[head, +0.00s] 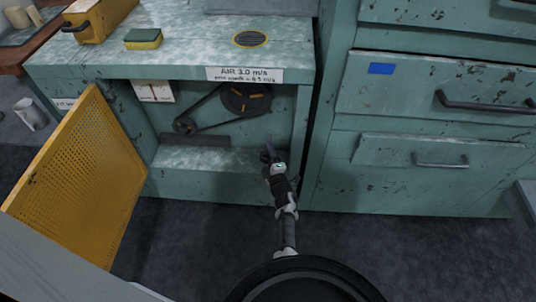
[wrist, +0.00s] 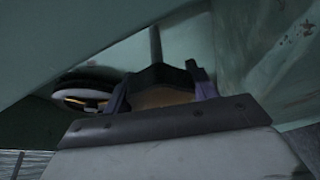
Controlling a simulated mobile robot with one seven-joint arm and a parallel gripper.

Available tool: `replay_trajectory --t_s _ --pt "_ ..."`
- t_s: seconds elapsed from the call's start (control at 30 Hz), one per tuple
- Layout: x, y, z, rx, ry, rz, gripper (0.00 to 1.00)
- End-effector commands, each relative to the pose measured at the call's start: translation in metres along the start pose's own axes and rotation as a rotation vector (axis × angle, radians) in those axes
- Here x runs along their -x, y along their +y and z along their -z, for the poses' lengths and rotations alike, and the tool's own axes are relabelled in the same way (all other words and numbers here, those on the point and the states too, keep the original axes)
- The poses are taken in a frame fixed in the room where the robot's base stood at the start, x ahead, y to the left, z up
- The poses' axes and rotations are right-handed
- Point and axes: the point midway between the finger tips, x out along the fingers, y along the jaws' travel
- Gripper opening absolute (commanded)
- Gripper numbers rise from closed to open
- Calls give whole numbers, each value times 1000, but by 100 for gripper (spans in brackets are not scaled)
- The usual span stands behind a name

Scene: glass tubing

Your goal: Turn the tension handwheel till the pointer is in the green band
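My gripper (head: 268,153) reaches into the right side of the open bay under the bench. In the wrist view its two purplish fingers (wrist: 160,88) stand apart. A dark piece with a tan face (wrist: 160,97) lies between or just beyond them, below an upright rod (wrist: 155,45). It may be the tension handwheel; dim light hides its shape and whether the fingers press on it. In the head view I cannot make out the handwheel. A white card with a red vertical line (head: 153,91) hangs at the bay's upper left. I cannot make out a pointer or green band.
A belt joins a small pulley (head: 184,125) and a large dark pulley (head: 246,98) with yellow marks. A yellow perforated door (head: 84,175) stands open at left. Drawers (head: 440,85) flank the bay on the right. A sponge (head: 143,39) lies on the bench top.

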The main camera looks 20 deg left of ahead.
Motion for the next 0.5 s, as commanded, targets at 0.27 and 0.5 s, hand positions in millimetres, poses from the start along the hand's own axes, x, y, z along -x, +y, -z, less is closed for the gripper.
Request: replay_trajectory --t_s 0.27,0.5 --pt "0 0 0 0 0 1 79" --pt "5 2 0 0 -1 1 79"
